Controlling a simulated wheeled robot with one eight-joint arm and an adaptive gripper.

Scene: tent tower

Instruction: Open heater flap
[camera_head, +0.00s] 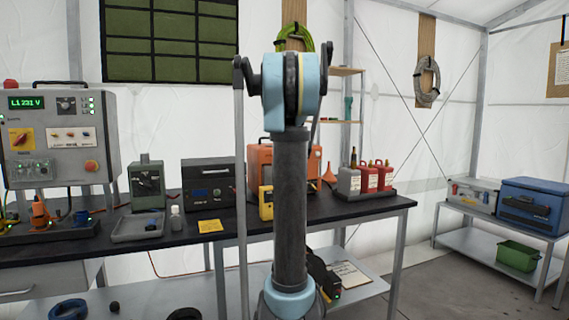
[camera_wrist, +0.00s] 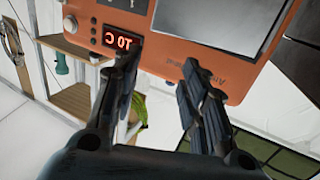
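The orange heater (camera_head: 262,155) stands on the black-topped bench, mostly hidden behind my arm. In the wrist view, its orange front (camera_wrist: 258,72) fills the upper middle, turned nearly upside down. It has a lit red display (camera_wrist: 120,40) and dark buttons. A flat silver-grey panel (camera_wrist: 210,20), which looks like the flap, is set in the front and cut off by the top edge. It appears to lie flat. My gripper (camera_wrist: 160,60) is open and empty, its dark fingers before the heater front below the panel in the picture. I cannot tell if they touch. The head view hides my gripper.
A yellow meter (camera_head: 266,203) stands close in front of the heater. Red and grey canisters (camera_head: 366,178) stand in a tray to the right. A dark grey device (camera_head: 209,182) and a green one (camera_head: 147,185) stand to the left. Wooden shelves (camera_head: 346,71) rise behind.

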